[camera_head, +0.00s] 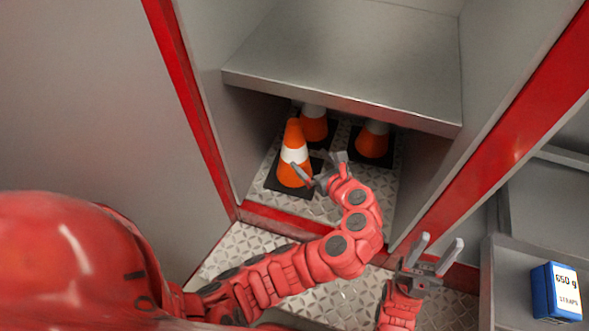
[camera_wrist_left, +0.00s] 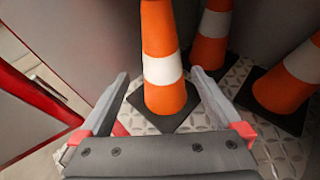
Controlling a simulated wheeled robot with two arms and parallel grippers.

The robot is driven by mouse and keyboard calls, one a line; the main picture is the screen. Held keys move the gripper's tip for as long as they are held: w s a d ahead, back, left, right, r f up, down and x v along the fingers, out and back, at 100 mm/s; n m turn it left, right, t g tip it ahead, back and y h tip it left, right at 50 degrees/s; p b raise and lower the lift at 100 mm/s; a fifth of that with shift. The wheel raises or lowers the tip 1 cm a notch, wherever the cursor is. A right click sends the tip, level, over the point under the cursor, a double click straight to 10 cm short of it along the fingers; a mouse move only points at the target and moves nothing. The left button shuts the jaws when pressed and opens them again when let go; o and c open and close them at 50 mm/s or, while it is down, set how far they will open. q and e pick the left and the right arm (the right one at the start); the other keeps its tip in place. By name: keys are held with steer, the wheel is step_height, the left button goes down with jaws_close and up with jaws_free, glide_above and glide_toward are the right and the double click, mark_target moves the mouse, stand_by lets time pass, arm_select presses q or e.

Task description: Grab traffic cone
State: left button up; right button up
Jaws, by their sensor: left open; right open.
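An orange and white traffic cone (camera_head: 293,160) stands upright on its black base on the cabinet floor, at the front left under the shelf. Two more cones stand behind it: one at the back (camera_head: 314,124) and one to the right (camera_head: 372,140). My left gripper (camera_head: 318,170) is open beside the front cone. In the left wrist view the front cone (camera_wrist_left: 164,75) stands between and beyond the open fingers; I cannot tell whether either finger touches it. My right gripper (camera_head: 440,255) is open and empty, outside the cabinet to the right.
A grey shelf (camera_head: 345,70) hangs over the cones. Grey side walls with red edges (camera_head: 480,170) bound the opening. A blue box (camera_head: 556,292) sits on a shelf at the lower right. The patterned metal floor (camera_head: 232,250) is clear at the left front.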

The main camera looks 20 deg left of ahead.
mark_target(299, 150)
arm_select(q)
steer(key=x, duration=0.8)
steer(key=shift+w+a+f+b, duration=0.15)
steer(key=shift+b, duration=0.15)
steer(key=shift+x, duration=3)
steer(key=shift+f, duration=0.1)
jaws_close()
